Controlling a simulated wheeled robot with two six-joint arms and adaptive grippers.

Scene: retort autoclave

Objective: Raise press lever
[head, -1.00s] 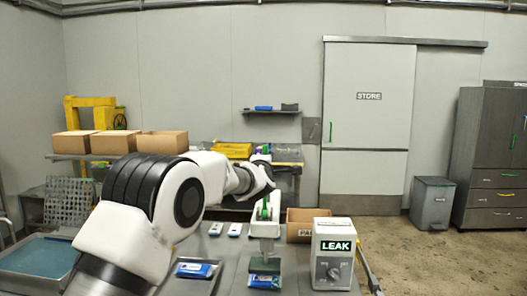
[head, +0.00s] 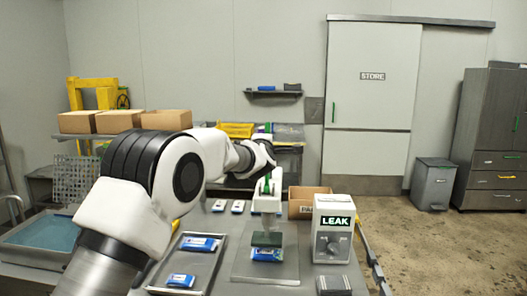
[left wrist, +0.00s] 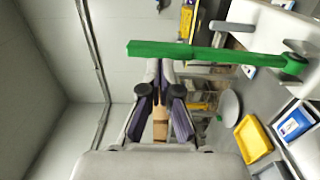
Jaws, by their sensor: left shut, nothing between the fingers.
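The white press (head: 266,204) stands on the bench with its green lever (head: 266,184) near the top and a dark green press plate (head: 266,240) below. A blue packet (head: 267,255) lies under the plate. In the left wrist view the lever (left wrist: 205,52) is a long green bar pivoted at the right, crossing just past my fingertips. My left gripper (left wrist: 160,68) is shut and empty, its tips close to the bar; I cannot tell whether they touch. In the head view my left wrist is above and behind the press and the fingers are hidden. My right gripper is out of view.
The LEAK tester (head: 332,228) stands right of the press, with an open carton (head: 303,199) behind. A tray (head: 214,246) with blue packets lies to the left. A blue-filled basin (head: 45,237) is at far left. Open floor lies to the right.

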